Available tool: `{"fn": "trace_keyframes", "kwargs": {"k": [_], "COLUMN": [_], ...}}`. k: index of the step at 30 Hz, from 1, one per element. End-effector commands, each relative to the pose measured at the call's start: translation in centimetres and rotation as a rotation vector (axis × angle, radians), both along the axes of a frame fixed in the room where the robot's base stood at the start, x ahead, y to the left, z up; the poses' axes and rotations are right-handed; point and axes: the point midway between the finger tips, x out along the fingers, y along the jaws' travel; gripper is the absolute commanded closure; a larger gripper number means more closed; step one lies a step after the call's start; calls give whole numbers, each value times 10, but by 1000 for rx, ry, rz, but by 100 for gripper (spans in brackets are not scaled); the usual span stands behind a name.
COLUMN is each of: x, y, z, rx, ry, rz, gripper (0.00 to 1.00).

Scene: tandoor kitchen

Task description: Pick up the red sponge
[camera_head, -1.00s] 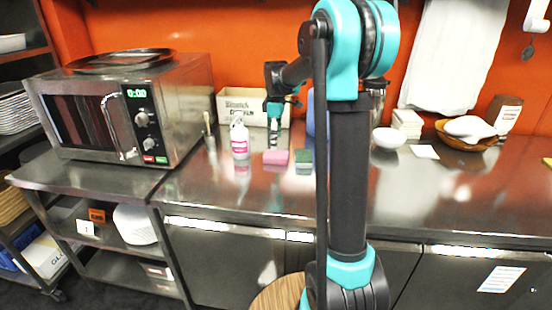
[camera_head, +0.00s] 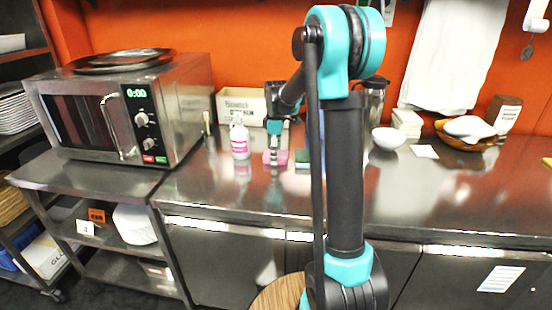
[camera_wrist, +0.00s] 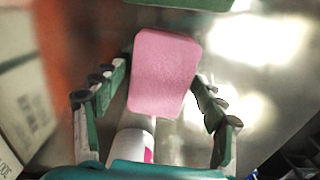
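The red sponge, pinkish in colour, lies on the steel counter. In the wrist view the red sponge (camera_wrist: 163,72) sits between the two spread fingers of my gripper (camera_wrist: 158,100), apart from both. In the head view my gripper (camera_head: 274,157) is low over the counter and hides part of the sponge (camera_head: 283,158). The gripper is open and empty. Whether the fingertips touch the counter cannot be told.
A white bottle with a pink label (camera_head: 240,142) stands just left of the sponge. A green sponge (camera_head: 303,158) lies close on its right. A pale box (camera_head: 238,104) is behind.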

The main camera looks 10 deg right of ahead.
Motion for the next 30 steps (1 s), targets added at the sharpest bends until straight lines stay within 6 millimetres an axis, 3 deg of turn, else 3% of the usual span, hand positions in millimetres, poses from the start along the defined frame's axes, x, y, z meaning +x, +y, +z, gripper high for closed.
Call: {"fn": "trace_keyframes", "kwargs": {"k": [5,20,26,30], "x": [0,0,0,-1], "y": [0,0,0,0], "z": [0,6,31,63], "rx": [0,0,0,0], "ry": [0,0,0,0], "rz": [0,0,0,0], "gripper": [55,57,57,57]}}
